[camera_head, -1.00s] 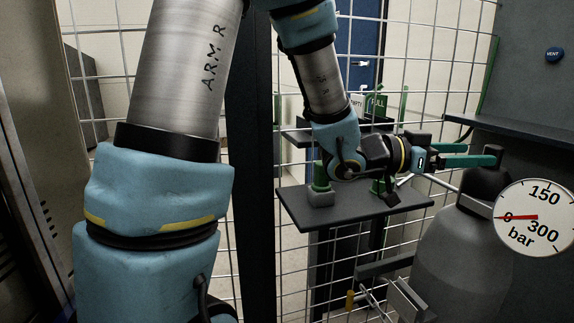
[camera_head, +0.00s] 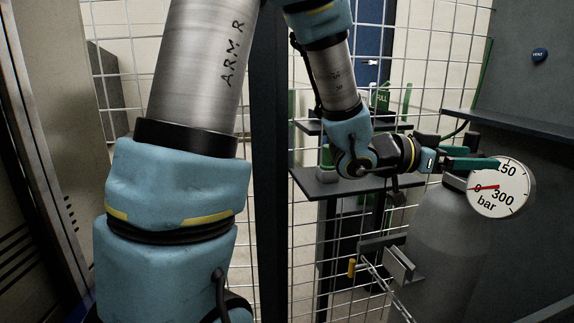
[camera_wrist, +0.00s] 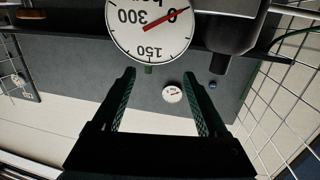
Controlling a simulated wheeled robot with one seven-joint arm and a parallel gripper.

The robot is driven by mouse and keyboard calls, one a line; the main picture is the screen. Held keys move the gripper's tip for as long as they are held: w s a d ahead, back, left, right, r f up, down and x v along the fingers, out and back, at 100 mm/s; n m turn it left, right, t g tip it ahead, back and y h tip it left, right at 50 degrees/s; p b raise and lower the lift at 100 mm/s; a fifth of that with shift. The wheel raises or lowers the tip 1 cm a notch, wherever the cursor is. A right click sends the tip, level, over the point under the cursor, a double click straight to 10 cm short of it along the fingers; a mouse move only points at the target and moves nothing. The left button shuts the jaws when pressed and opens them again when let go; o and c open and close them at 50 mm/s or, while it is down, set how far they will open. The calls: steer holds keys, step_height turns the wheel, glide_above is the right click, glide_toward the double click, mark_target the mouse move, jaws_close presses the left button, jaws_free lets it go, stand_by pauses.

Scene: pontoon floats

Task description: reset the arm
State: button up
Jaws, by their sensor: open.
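My gripper (camera_head: 470,158) is at the right of the head view, with its green fingers pointing right toward the pressure gauge (camera_head: 500,187). In the wrist view my gripper (camera_wrist: 165,95) is open, with nothing between its two fingers. The gauge dial (camera_wrist: 150,28) shows upside down beyond the fingertips in the wrist view, its red needle near 0. In the head view a fingertip overlaps the dial's upper edge; I cannot tell whether they touch. My arm crosses the left and middle of the head view.
A grey cylinder (camera_head: 440,240) stands below the gauge. A dark shelf (camera_head: 340,184) is fixed at a wire mesh fence (camera_head: 350,270) behind my arm.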

steer(key=w+a+f+n+t+y+p, duration=0.25)
steer(key=w+a+n+y, duration=0.2)
steer(key=w+a, duration=0.35)
steer(key=w+a+f+n+t+y+p, duration=0.1)
steer(key=w+a+f+n+t+y, duration=0.4)
steer(key=a, duration=0.6)
steer(key=s+a+f+n+g+y+p, duration=0.15)
steer(key=a+y, duration=0.35)
steer(key=a, duration=0.6)
steer(key=s+a+f+n+g+y+p, duration=0.1)
steer(key=s+a+n+g, duration=0.3)
steer(key=s+a, duration=0.6)
steer(key=shift+f+n+g+y+p, duration=0.2)
steer(key=shift+n+g+y+p, duration=0.3)
steer(key=shift+g+y, duration=0.45)
